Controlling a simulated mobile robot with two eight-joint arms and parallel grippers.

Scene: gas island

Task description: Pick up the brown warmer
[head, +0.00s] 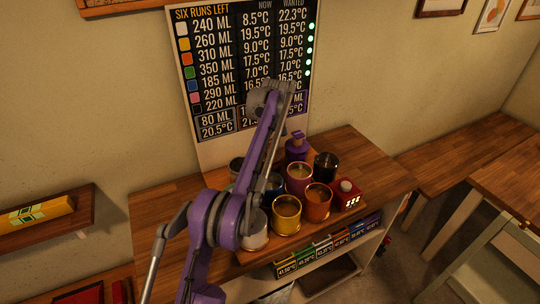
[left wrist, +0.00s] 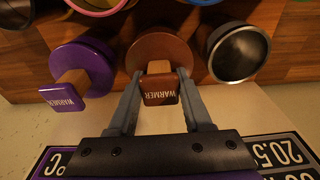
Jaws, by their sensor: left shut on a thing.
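The brown warmer (left wrist: 160,50) is in the middle of the left wrist view, a round disc with a block-like handle labelled WARMER. My left gripper (left wrist: 159,80) has its two fingers on either side of this handle and is shut on it. The disc still appears close to the wooden counter; I cannot tell whether it touches it. In the head view my purple left arm reaches over the counter, and the brown warmer and fingertips are hidden behind it. My right gripper is not in view.
A purple warmer (left wrist: 80,70) lies left of the brown one in the wrist view, and a dark metal cup (left wrist: 238,52) stands right. In the head view, yellow (head: 287,213), orange (head: 316,203) and pink (head: 299,178) cups crowd the counter. The board (head: 240,60) stands behind.

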